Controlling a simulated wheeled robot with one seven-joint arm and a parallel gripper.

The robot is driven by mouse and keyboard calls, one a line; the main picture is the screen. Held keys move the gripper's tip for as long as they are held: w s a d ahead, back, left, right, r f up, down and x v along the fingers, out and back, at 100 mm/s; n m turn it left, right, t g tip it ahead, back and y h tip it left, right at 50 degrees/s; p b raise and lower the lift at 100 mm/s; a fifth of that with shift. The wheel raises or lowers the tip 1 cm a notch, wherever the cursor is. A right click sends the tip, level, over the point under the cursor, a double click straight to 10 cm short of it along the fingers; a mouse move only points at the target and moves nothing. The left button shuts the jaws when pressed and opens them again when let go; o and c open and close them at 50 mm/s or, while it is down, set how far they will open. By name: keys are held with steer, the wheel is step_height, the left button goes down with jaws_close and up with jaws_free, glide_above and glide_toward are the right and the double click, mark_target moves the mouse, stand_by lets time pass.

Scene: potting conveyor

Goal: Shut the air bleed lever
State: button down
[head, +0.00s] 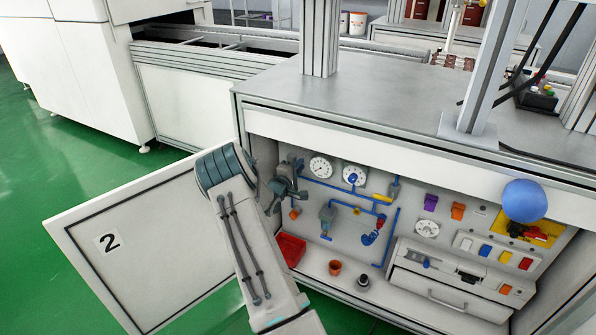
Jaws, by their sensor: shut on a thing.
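My gripper (294,182) is inside the open cabinet, at the left end of the panel's blue piping. It is shut on what seems to be the air bleed lever, which the jaws and wrist hide. I cannot make out the lever's angle. A small orange part (294,213) shows just below my gripper. The blue pipe (325,186) runs right from there, below two round gauges (321,167).
The cabinet door (125,250), marked 2, stands open at left. A red bin (291,249), an orange cup (335,267) and a dark cup (362,281) stand on the cabinet floor. A blue ball (524,201) shows at right. Green floor is clear at left.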

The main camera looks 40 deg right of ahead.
steer(key=shift+f+m+b, duration=0.3)
steer(key=shift+m+b, duration=0.15)
steer(key=shift+m, duration=0.05)
steer(key=c, duration=1.4)
jaws_free()
steer(key=shift+c, duration=0.2)
steer(key=p+v, duration=0.2)
steer(key=v, duration=1.2)
steer(key=shift+p, duration=0.4)
steer(key=shift+d, duration=0.1)
